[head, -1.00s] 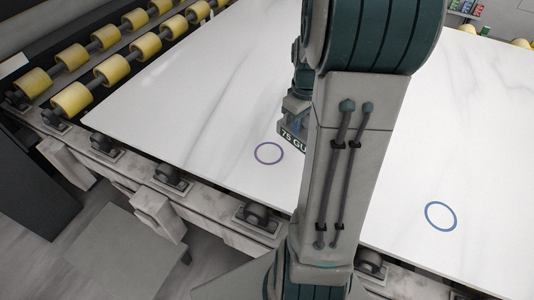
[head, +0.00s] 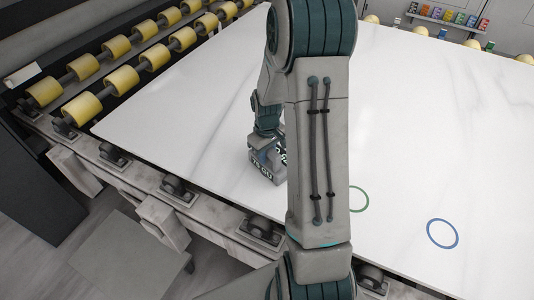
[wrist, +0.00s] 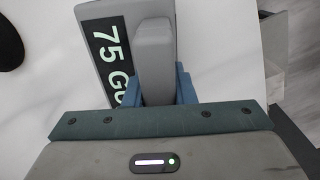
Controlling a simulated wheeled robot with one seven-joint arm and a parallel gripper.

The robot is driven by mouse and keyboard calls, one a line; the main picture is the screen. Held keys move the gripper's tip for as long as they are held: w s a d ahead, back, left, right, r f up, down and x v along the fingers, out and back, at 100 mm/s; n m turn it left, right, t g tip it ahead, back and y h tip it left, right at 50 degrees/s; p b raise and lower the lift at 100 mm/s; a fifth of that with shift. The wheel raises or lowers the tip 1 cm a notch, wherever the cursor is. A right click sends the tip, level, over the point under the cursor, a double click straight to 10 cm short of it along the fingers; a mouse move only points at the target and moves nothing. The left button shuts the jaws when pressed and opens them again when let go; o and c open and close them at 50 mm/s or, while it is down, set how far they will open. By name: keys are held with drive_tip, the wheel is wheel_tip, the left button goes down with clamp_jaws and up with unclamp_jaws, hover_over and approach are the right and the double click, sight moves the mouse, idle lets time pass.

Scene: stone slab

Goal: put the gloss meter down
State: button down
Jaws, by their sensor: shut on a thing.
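My gripper (head: 268,138) is shut on the gloss meter (head: 262,174), a grey box with a dark display reading "75 GU". The gloss meter is low over, or on, the white stone slab (head: 180,130), near its front edge. I cannot tell whether it touches the slab. A green ring (head: 364,201), partly hidden by my arm, and a blue ring (head: 442,233) are marked on the slab to the right. No purple ring shows now.
Yellow rollers (head: 83,108) line the slab's left side. A rack of small coloured items (head: 450,16) is at the back right. The slab's middle and left are clear. My arm hides part of the slab.

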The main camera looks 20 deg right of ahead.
drive_tip(key=shift+f, duration=0.2)
drive_tip(key=shift+f, duration=0.15)
drive_tip(key=c, duration=1.2)
unclamp_jaws()
